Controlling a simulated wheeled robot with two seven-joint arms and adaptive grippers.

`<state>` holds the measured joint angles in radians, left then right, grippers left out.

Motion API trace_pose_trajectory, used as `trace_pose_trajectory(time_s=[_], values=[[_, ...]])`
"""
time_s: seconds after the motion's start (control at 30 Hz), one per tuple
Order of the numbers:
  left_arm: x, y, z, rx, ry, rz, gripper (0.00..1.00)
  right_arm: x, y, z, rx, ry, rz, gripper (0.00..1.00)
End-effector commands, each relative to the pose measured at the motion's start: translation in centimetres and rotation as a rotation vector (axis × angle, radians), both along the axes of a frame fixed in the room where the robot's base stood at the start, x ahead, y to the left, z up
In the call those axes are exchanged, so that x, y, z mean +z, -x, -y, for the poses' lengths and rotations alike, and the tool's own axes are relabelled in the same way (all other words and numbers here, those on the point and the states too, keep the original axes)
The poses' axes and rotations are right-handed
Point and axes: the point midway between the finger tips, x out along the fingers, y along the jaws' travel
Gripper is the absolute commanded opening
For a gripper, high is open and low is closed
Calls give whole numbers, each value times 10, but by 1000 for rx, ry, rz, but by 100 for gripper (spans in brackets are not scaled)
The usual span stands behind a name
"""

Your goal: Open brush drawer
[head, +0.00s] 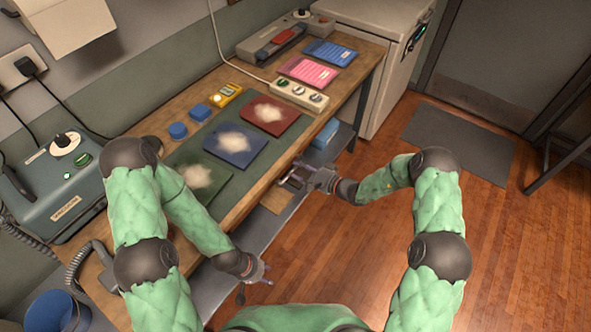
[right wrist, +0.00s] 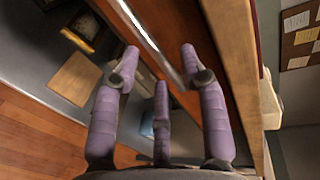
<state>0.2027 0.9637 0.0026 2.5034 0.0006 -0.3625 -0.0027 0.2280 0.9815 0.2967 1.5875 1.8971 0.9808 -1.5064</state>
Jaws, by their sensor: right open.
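The wooden drawer front (right wrist: 228,50) under the bench edge fills the middle of the right wrist view, with a thin shiny metal strip (right wrist: 158,48) along it. It looks shut, but most of it is hidden in the head view. My right gripper (head: 300,176) is at the bench's front edge. In the right wrist view, its purple fingers (right wrist: 160,52) are spread open on either side of the strip; I cannot tell whether they touch it. My left gripper (head: 264,273) hangs low in front of the bench, away from the drawer; its finger opening is unclear.
The bench top holds green, blue and red mats (head: 270,114) with white powder, a power strip (head: 299,95) and a teal device (head: 62,190). A lower shelf (head: 232,284) runs beneath. A white cabinet (head: 381,50) stands beyond the bench.

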Motion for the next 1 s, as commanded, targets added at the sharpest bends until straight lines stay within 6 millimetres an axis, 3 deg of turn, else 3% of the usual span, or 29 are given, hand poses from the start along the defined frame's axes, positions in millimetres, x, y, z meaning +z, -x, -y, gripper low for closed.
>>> trace_pose_trajectory(time_s=[0.2, 0.57, 0.73, 1.0], values=[[-7, 0, 0, 0, 0, 0, 40, -5, -13, -17, 0, 1, 0, 43], [-7, 0, 0, 0, 0, 0, 40, -5, -16, -21, -1, 1, 0, 43], [-7, 0, 0, 0, 0, 0, 40, -5, -15, -20, 0, 1, -1, 0], [-8, 0, 0, 0, 0, 0, 40, -5, -15, -19, -1, 1, 0, 0]])
